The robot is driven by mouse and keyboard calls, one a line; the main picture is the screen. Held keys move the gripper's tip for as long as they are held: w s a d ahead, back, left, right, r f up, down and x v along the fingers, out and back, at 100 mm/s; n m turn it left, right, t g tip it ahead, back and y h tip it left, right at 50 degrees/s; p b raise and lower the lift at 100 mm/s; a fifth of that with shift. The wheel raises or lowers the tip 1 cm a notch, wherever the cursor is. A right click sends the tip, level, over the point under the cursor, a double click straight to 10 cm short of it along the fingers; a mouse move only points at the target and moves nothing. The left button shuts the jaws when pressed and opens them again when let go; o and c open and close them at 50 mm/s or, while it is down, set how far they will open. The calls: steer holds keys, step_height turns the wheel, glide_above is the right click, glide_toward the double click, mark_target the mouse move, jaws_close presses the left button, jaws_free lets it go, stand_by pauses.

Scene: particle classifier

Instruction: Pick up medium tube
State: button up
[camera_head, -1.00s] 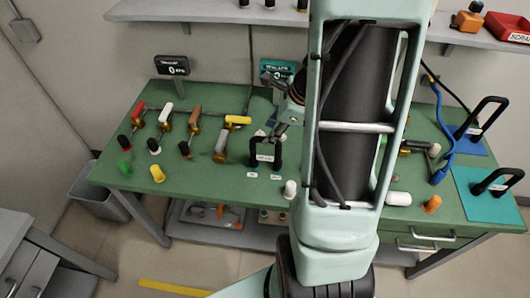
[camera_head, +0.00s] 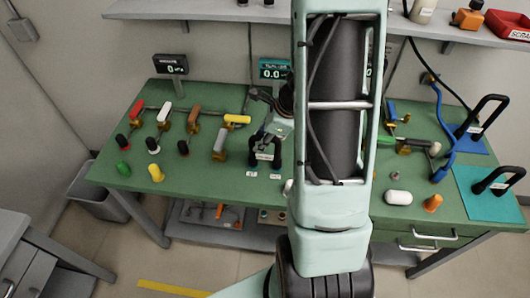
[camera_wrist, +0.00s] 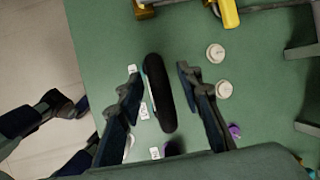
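A black upright handle-like loop (camera_head: 278,152) with a white label stands on the green bench near its middle. I cannot read the label or tell for sure that it is the medium tube. In the wrist view its top shows as a long black bar (camera_wrist: 158,97). My gripper (camera_wrist: 157,80) is open, with one finger on each side of this bar and a gap showing on both sides. In the head view my gripper (camera_head: 272,128) is just above and behind the loop, partly hidden by my arm.
Two more black handles stand at the right, by a blue mat (camera_head: 474,146) and on a teal mat (camera_head: 470,207). Several coloured-handled valves (camera_head: 164,112) line the left back. Small white tags lie before the loop.

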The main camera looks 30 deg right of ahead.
jaws_close()
steer(key=shift+r, duration=0.15)
